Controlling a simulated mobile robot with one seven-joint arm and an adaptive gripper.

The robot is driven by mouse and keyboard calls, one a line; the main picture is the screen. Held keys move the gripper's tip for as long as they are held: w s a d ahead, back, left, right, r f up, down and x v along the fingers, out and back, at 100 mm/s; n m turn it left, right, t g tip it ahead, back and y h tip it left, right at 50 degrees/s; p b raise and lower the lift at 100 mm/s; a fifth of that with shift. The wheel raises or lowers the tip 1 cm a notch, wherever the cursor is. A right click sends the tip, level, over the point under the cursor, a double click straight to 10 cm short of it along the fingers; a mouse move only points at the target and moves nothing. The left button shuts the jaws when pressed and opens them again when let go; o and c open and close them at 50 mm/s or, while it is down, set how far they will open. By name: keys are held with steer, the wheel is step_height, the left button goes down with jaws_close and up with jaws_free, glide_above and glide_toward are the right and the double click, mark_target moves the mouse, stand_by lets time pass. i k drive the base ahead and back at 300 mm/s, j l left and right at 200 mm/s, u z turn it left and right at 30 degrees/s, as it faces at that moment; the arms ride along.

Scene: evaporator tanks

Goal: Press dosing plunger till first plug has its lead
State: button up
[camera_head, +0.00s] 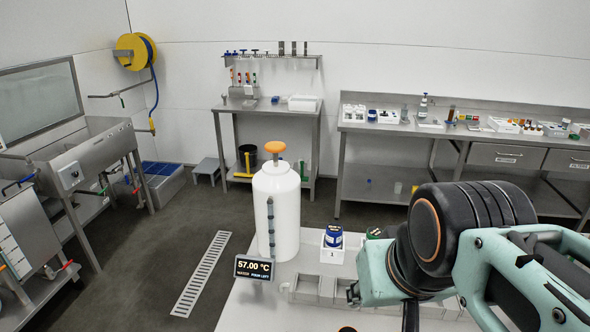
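A tall white bottle (276,212) stands upright on the pale worktop at the lower middle. An orange mushroom-shaped knob (275,148) tops it; it looks like the dosing plunger and stands raised on a short neck. A blue-topped white block marked 1 (333,240) stands right of the bottle. A green-topped piece (375,233) beside it is partly hidden by my arm. I cannot tell whether either is a plug or holds a lead. My arm fills the lower right, apart from the bottle. A dark strip below it may belong to my gripper; no fingertips can be made out.
The air around the orange knob looks clear. Benches and a sink (92,160) stand farther back.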

mark_target(275, 148)
steer(key=j+u, duration=0.15)
steer(key=u, duration=1.8)
steer(key=i+j, duration=0.1)
steer(key=j, duration=0.3)
steer(key=i+j, duration=0.1)
steer(key=j, duration=0.35)
steer(key=i+j, duration=0.55)
steer(key=j, duration=0.15)
steer(key=i+j+z, duration=0.15)
steer(key=i, duration=0.35)
steer(key=i+j+z, duration=0.15)
steer(key=i, duration=0.3)
steer(key=i+z, duration=0.75)
steer(key=z, duration=0.2)
steer(key=i+z, duration=1.15)
steer(key=i, duration=0.25)
steer(key=i+j+z, duration=0.15)
steer(key=i+z, duration=0.2)
steer(key=i, duration=0.15)
